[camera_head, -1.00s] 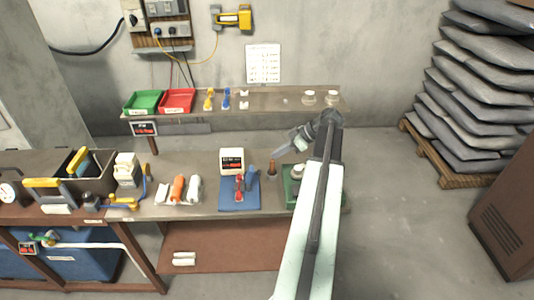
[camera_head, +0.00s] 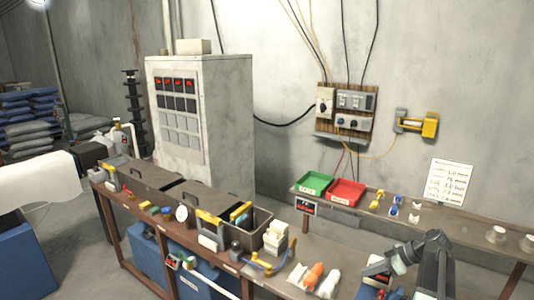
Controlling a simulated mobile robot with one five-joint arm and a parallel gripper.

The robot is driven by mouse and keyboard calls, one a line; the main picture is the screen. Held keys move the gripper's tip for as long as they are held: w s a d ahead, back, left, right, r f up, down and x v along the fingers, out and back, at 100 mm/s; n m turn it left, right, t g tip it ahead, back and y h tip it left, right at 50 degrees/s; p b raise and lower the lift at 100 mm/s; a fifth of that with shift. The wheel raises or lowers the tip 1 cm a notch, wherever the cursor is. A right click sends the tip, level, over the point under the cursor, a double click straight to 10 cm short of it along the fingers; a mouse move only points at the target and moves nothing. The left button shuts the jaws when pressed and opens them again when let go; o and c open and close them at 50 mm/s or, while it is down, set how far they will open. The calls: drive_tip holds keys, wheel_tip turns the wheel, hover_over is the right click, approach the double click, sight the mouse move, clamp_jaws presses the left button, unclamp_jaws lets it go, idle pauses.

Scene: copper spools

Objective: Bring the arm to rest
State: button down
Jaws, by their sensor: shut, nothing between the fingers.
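My arm (camera_head: 433,268) stands at the lower right of the head view, in front of the bench and the shelf. My gripper (camera_head: 396,262) points left and down from the end of the arm, over the bench. Its fingers look shut and hold nothing. Part of the bench behind the arm is hidden.
A shelf (camera_head: 462,226) behind the arm carries a green tray (camera_head: 314,183), a red tray (camera_head: 347,193) and copper-spool-like pale pieces (camera_head: 496,234). An orange-and-white tool (camera_head: 314,276) lies on the bench. A grey cabinet (camera_head: 225,120) stands at the back left.

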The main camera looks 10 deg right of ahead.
drive_tip(key=w+a+f+n+g, duration=0.1)
drive_tip(key=w+a, duration=0.1)
drive_tip(key=a, duration=0.6)
drive_tip(key=w+a+f+n+g, duration=0.1)
drive_tip(key=a+f+g, duration=0.1)
drive_tip(key=a, duration=0.6)
drive_tip(key=s+a+f+m+g+h+b, duration=0.1)
drive_tip(key=s+a+f+h, duration=0.15)
drive_tip(key=a, duration=0.75)
drive_tip(key=s+a+f+m+g+h+b, duration=0.1)
drive_tip(key=s+a+f+g+h, duration=0.15)
drive_tip(key=a, duration=0.75)
drive_tip(key=d+m+h, duration=0.1)
drive_tip(key=m, duration=0.2)
drive_tip(key=s+d+m+t, duration=0.1)
drive_tip(key=d+m, duration=0.1)
drive_tip(key=m, duration=0.1)
drive_tip(key=d+f+m+h, duration=0.1)
drive_tip(key=m, duration=0.2)
drive_tip(key=shift+s+d+h, duration=0.3)
drive_tip(key=shift+s, duration=0.05)
